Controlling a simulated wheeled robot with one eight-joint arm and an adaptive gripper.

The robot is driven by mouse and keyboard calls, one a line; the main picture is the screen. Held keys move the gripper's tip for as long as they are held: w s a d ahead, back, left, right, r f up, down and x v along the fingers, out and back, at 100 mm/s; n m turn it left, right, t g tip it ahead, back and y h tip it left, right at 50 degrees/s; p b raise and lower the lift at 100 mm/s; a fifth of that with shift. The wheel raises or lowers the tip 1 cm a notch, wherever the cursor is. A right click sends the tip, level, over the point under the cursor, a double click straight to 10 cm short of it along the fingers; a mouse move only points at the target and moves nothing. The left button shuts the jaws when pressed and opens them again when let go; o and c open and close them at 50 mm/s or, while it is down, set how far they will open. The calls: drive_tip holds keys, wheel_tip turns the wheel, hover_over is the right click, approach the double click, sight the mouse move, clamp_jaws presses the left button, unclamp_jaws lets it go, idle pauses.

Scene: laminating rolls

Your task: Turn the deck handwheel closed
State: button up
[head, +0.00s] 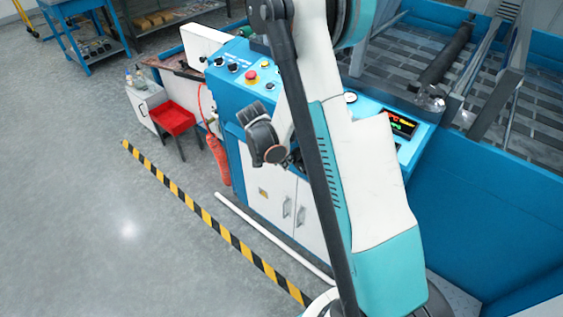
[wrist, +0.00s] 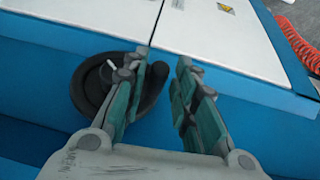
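The deck handwheel (wrist: 88,88) is a round black wheel in the wrist view, left of centre, against the blue machine side below white panels. My gripper (wrist: 163,62) is open, with its two teal-and-grey fingers apart. The left finger crosses in front of the wheel and hides its middle; part of the dark rim shows between the fingers. The right finger is clear of the wheel, over the blue surface. I cannot tell whether the left finger touches the wheel. In the head view my arm covers the area, and I cannot make out the wheel or fingertips there.
The blue control panel (head: 235,75) has knobs and a red button. White cabinet doors (head: 285,205) are below it. A red extinguisher (head: 217,160) hangs beside them. A white pipe (head: 270,235) and a striped floor line (head: 190,202) lie in front. The floor at left is open.

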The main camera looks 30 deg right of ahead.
clamp_jaws()
drive_tip(key=shift+d, duration=0.1)
drive_tip(key=t, duration=0.1)
drive_tip(key=s+r+t+y, duration=0.1)
drive_tip(key=m+t, duration=0.1)
drive_tip(key=t, duration=0.1)
drive_tip(key=shift+s+d+r+y, duration=0.2)
drive_tip(key=shift+d+r+y, duration=0.1)
drive_tip(key=shift+r, duration=0.1)
drive_tip(key=shift+a, duration=0.1)
unclamp_jaws()
